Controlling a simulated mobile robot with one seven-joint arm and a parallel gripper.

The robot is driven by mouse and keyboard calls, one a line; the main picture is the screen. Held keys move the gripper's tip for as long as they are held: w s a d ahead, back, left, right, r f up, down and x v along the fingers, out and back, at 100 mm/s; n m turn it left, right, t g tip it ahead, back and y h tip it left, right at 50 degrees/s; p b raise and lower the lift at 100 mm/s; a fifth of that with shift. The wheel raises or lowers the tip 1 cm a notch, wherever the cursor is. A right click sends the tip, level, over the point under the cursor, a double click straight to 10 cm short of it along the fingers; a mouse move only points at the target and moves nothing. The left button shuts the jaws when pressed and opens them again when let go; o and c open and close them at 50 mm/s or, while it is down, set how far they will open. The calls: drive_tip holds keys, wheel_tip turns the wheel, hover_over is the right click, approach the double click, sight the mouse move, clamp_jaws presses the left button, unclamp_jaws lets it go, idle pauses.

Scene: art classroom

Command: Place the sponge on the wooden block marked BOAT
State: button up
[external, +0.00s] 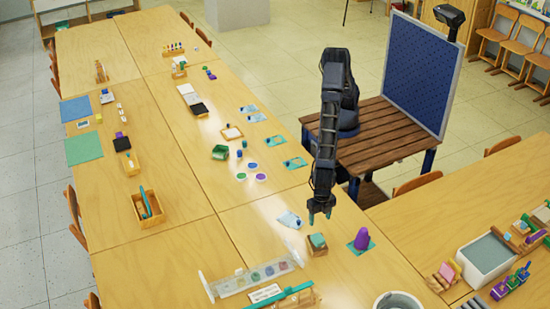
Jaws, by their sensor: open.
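A small green piece that looks like the sponge (317,240) lies on top of a brown wooden block (318,251) on the near table. Any lettering on the block is too small to read, so I cannot tell if it says BOAT. My gripper (321,217) points down with its fingertips apart and nothing between them. In the picture it is just above the green piece; it appears clear of it.
A purple rounded object (362,239) stands on a teal mat right of the block. A white cloth-like item (289,219) is near the gripper. A grey bucket (397,301) stands at the front edge.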

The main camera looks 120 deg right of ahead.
drive_tip(key=s+d+r+m+t, duration=0.1)
drive_tip(key=d+r+m, duration=0.3)
drive_tip(key=d+r, duration=1.1)
drive_tip(key=d+r+m+t, duration=0.1)
drive_tip(key=d+r+m, duration=0.3)
drive_tip(key=d+r, duration=1.1)
drive_tip(key=s+d+m, duration=0.1)
drive_tip(key=s+d, duration=0.2)
drive_tip(key=d, duration=0.4)
drive_tip(key=s+d+m, duration=0.2)
drive_tip(key=s+d, duration=0.1)
drive_tip(key=d, duration=0.4)
drive_tip(key=s+d+m+t, duration=0.1)
drive_tip(key=s+d+m, duration=0.2)
drive_tip(key=s+d, duration=0.5)
drive_tip(key=s+d+f+m+t, duration=0.1)
drive_tip(key=s+d+m, duration=0.3)
drive_tip(key=s+d, duration=0.4)
drive_tip(key=s, duration=0.5)
drive_tip(key=shift+s+d+f+t, duration=0.15)
drive_tip(key=shift+d+f+t, duration=0.05)
drive_tip(key=shift+d+t, duration=0.1)
